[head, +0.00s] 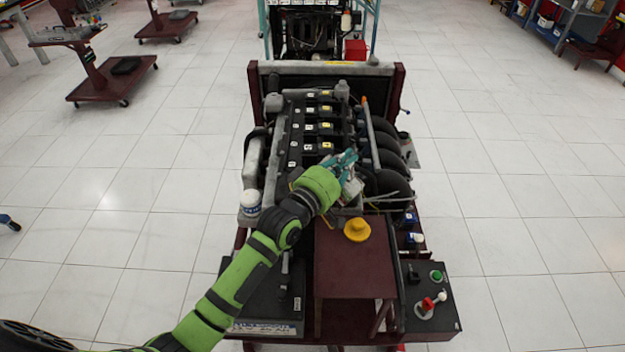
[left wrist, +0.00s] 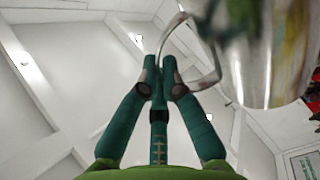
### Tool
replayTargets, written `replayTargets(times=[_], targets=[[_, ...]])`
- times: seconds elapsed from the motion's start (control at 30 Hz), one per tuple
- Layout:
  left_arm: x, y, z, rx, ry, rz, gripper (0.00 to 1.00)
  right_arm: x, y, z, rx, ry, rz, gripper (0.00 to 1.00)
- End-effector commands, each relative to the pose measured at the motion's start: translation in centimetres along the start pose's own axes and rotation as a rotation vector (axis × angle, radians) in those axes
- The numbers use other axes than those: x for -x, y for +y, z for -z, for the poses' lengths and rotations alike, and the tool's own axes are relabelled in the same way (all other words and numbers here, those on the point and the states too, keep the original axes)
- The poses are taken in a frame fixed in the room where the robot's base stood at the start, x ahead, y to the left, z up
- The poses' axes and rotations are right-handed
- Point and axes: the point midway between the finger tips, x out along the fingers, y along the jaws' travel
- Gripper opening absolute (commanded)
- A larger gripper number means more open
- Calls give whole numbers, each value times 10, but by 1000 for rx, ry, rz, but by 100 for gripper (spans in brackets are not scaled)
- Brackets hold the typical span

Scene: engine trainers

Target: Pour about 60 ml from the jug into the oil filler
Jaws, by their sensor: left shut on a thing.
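My left gripper (head: 346,162) is over the near right part of the engine (head: 300,128). It is shut on the handle of a jug (head: 352,188), which hangs just below and right of the fingers in the head view. In the left wrist view the jug (left wrist: 262,50) is a shiny, blurred body at the upper right, and its bent handle (left wrist: 212,70) runs to the closed fingertips (left wrist: 160,75). Its contents and exact tilt cannot be made out. The oil filler opening is not discernible; the arm and jug cover part of the engine. My right gripper is not in view.
A yellow cap (head: 357,230) lies on a dark red stand (head: 345,270) in front of the engine. A white, blue-labelled container (head: 250,201) stands at the engine's near left corner. The floor on both sides is mostly clear.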

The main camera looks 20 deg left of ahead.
Motion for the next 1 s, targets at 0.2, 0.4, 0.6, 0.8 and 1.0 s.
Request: replayTargets(times=[0.2, 0.4, 0.6, 0.8, 1.0], targets=[[0, 2, 4, 24, 4, -5, 0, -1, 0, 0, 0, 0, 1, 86], [0, 2, 4, 27, 4, -4, 0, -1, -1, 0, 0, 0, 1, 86], [0, 2, 4, 34, 3, -4, 0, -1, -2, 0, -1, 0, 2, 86], [0, 2, 4, 39, 4, -4, 0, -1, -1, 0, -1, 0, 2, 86], [0, 2, 5, 45, 4, -4, 0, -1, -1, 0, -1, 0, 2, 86]])
